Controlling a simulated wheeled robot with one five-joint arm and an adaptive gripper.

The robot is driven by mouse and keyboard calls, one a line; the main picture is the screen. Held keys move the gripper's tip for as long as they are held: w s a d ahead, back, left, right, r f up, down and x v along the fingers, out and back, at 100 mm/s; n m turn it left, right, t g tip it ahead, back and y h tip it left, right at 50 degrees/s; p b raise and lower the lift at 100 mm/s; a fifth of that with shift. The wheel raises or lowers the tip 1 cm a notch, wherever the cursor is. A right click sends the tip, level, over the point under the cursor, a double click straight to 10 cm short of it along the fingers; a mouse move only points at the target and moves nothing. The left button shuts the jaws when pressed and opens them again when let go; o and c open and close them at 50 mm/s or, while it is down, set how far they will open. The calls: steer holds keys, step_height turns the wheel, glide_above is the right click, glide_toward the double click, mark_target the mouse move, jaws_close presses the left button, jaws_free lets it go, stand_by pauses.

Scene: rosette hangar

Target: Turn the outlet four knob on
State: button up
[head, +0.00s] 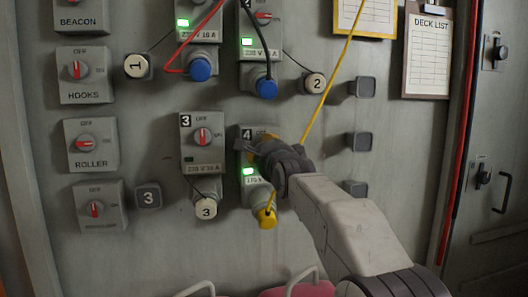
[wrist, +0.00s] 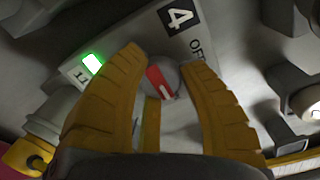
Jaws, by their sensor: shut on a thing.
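The outlet four box (head: 244,135) is on the grey wall panel, marked with a black 4. My gripper (head: 262,145) is at its front and hides its knob in the head view. In the wrist view the outlet four knob (wrist: 160,80) is grey with a red pointer bar. The two yellow fingers of my gripper (wrist: 163,62) are on either side of it, shut on it. The outlet four lamp (head: 248,171) is lit green, and it also shows lit in the wrist view (wrist: 92,63). A yellow plug (head: 267,217) sits in the socket below.
Outlet three (head: 203,158) is to the left, its lamp dark and its white cap (head: 206,208) below. Two outlets above have green lamps and blue plugs (head: 201,69). A yellow cord (head: 330,75) runs up from behind my arm. Empty square holders (head: 362,88) are at right.

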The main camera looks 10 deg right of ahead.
steer(key=shift+r, duration=0.1)
steer(key=o, duration=1.2)
steer(key=s, duration=1.2)
